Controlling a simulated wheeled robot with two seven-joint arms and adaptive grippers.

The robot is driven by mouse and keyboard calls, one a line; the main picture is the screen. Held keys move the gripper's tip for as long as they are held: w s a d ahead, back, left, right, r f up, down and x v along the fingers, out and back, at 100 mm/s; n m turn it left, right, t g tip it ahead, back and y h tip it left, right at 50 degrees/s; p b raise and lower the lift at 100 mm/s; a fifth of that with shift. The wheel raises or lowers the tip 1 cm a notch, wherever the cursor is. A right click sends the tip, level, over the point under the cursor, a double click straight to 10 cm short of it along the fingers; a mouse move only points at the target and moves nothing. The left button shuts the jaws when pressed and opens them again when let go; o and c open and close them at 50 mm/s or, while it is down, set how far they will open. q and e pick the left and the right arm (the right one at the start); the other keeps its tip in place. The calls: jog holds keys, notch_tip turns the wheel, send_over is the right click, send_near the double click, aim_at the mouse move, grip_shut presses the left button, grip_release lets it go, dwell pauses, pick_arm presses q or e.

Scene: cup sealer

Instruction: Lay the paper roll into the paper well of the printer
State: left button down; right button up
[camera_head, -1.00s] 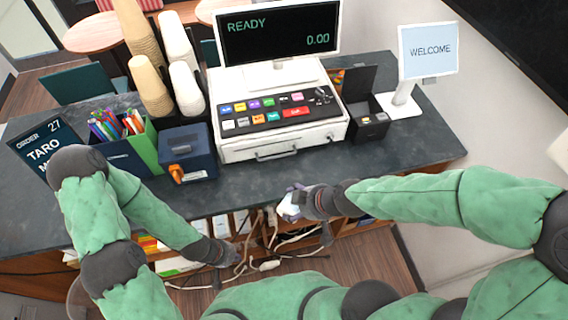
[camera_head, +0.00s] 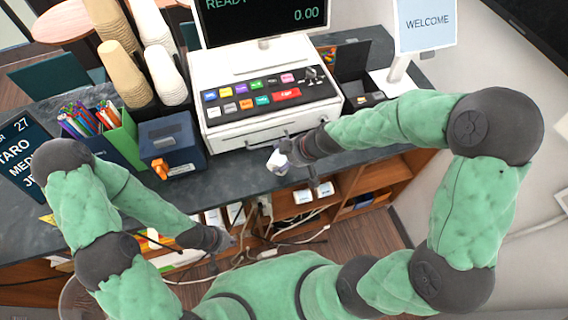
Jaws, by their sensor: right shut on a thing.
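The white paper roll (camera_head: 278,162) is in my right gripper (camera_head: 286,155), which is shut on it just in front of the cash register, over the counter's front edge. The black printer (camera_head: 366,99) stands on the counter right of the register with its lid (camera_head: 351,62) raised. Its paper well is small and dark in this view, and my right forearm covers part of the front. My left gripper (camera_head: 226,240) hangs low in front of the counter, away from the roll and printer; its fingers are too small and dark to read.
The cash register (camera_head: 262,118) stands left of the printer, and a WELCOME sign (camera_head: 428,25) right of it. Cables (camera_head: 262,240) hang below the counter (camera_head: 225,180).

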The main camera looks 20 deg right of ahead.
aim_at(284, 162)
jog(key=shift+w+d+f, duration=0.15)
jog(key=shift+w+f, duration=0.55)
jog(key=shift+f, duration=0.2)
jog(key=shift+w+f+b, duration=0.15)
jog(key=shift+f+b, duration=0.85)
jog(key=shift+f, duration=0.6)
jog(key=shift+f, duration=0.15)
jog(key=o, duration=1.3)
jog(key=shift+c, duration=0.2)
